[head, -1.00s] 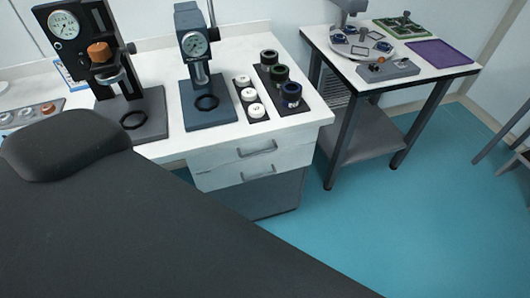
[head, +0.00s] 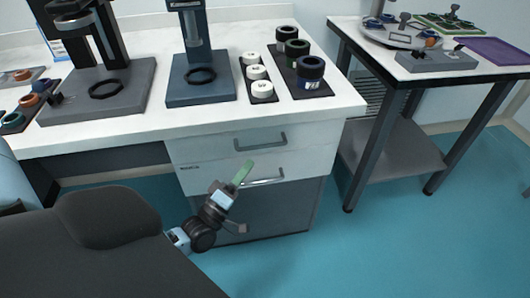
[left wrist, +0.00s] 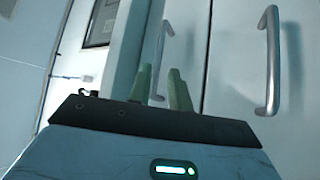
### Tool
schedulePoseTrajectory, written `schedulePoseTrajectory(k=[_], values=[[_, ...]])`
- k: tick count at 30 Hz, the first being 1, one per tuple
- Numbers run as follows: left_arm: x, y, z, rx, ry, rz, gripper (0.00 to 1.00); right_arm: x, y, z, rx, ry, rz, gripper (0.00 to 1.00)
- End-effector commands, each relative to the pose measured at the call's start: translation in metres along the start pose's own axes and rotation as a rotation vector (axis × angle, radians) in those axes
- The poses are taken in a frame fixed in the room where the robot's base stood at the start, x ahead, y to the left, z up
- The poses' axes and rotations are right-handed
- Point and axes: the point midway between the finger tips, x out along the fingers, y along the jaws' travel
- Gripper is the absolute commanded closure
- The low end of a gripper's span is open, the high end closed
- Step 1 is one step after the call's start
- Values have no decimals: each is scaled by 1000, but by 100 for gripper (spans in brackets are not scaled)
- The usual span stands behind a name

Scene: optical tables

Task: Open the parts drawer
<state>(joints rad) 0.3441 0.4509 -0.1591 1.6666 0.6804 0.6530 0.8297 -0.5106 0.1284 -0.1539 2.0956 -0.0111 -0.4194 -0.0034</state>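Two white drawer fronts sit under the white bench in the head view, the upper drawer (head: 215,150) above the lower drawer (head: 205,182). Each has a grey bar handle: the upper handle (head: 260,141) and the lower handle (head: 264,180). My left gripper (head: 244,170), with green fingers, is in front of the drawers, near the left end of the lower handle. In the left wrist view the fingers (left wrist: 160,85) stand apart with an empty gap. One handle (left wrist: 163,50) shows beyond them and another (left wrist: 271,60) to the right. Both drawers look shut. My right gripper is not in view.
The bench top (head: 130,125) carries gauge stands, white-lidded jars (head: 257,73) and dark jars (head: 310,72). A side table (head: 420,74) stands to the right, its dark legs near the drawers. The blue floor in front is clear.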

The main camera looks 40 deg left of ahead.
Motion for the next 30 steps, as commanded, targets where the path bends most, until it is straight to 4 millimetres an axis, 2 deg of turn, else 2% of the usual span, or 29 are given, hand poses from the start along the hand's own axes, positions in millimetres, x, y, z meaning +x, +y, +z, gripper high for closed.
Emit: schedulePoseTrajectory(k=[8, 21, 30], values=[[8, 2, -2, -3, 5, 7, 80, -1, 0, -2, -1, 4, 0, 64], [68, 2, -1, -2, 4, 5, 80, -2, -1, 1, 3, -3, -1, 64], [79, 1, -1, -1, 2, 3, 80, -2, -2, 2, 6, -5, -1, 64]])
